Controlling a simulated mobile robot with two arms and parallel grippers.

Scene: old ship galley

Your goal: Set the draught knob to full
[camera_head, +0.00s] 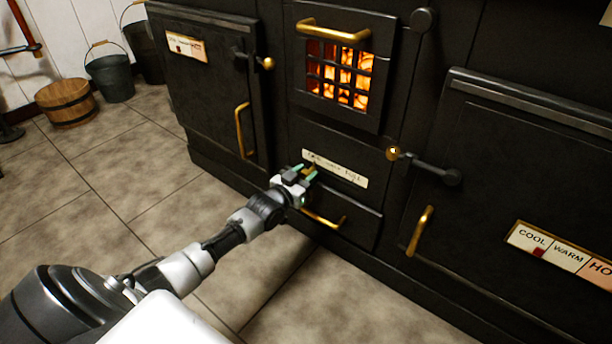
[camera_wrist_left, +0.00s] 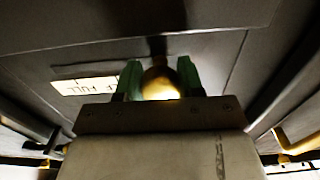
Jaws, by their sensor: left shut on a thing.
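The draught knob is a small brass knob (camera_wrist_left: 160,84) on the black stove front, seen between green fingertips in the left wrist view. In the head view it (camera_head: 310,169) is mostly covered by my left gripper (camera_head: 302,173). That gripper is shut on the knob. The word FULL shows on the plate (camera_wrist_left: 85,86) in the left wrist view. The knob sits near the plate's left end in the head view. My right gripper is out of view.
A glowing firebox grate (camera_head: 340,74) is above the plate. A drawer with a brass handle (camera_head: 325,219) is just below. Oven doors with brass handles (camera_head: 241,131) flank it. Buckets (camera_head: 110,77) stand far left. The tiled floor in front is clear.

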